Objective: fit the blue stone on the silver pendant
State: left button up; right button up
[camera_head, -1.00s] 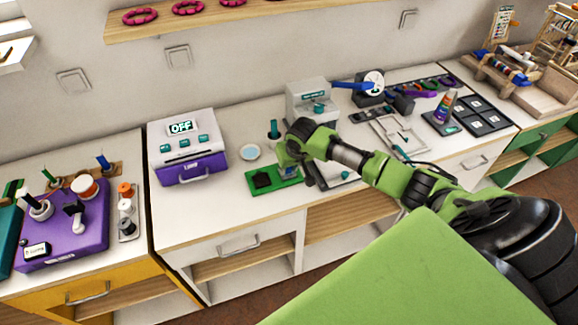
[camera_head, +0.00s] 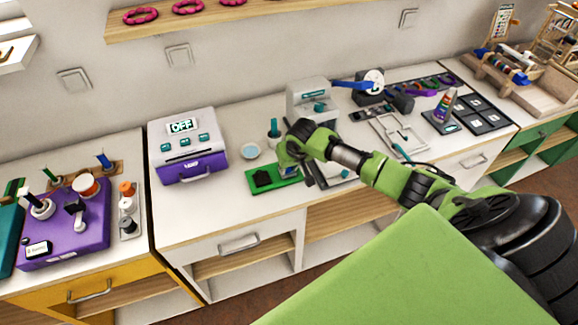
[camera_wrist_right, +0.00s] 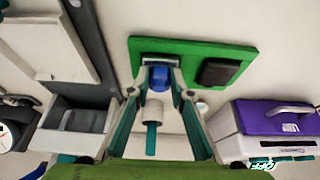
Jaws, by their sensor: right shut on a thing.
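The blue stone (camera_wrist_right: 158,77) is between the fingertips of my right gripper (camera_wrist_right: 159,72) in the right wrist view. The gripper is shut on it, at one end of the green board (camera_wrist_right: 194,48). A small grey metal edge shows beside the stone there; I cannot tell whether it is the silver pendant or whether the stone touches it. In the head view my right gripper (camera_head: 288,158) is low over the right end of the green board (camera_head: 284,181), and its fingers hide the stone. My left gripper is not in view.
A black block (camera_head: 263,179) sits on the green board. A purple and white box reading OFF (camera_head: 186,145) stands to the left, with a pale round dish (camera_head: 250,151) between. A grey-white machine (camera_head: 310,98) stands behind the gripper. The counter front left of the board is clear.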

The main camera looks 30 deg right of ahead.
jog(key=o, duration=1)
jog(key=shift+o, duration=1.4)
notch_tip(320, 180, up, 7)
jog(key=p, duration=0.7)
jog(key=shift+p, duration=0.4)
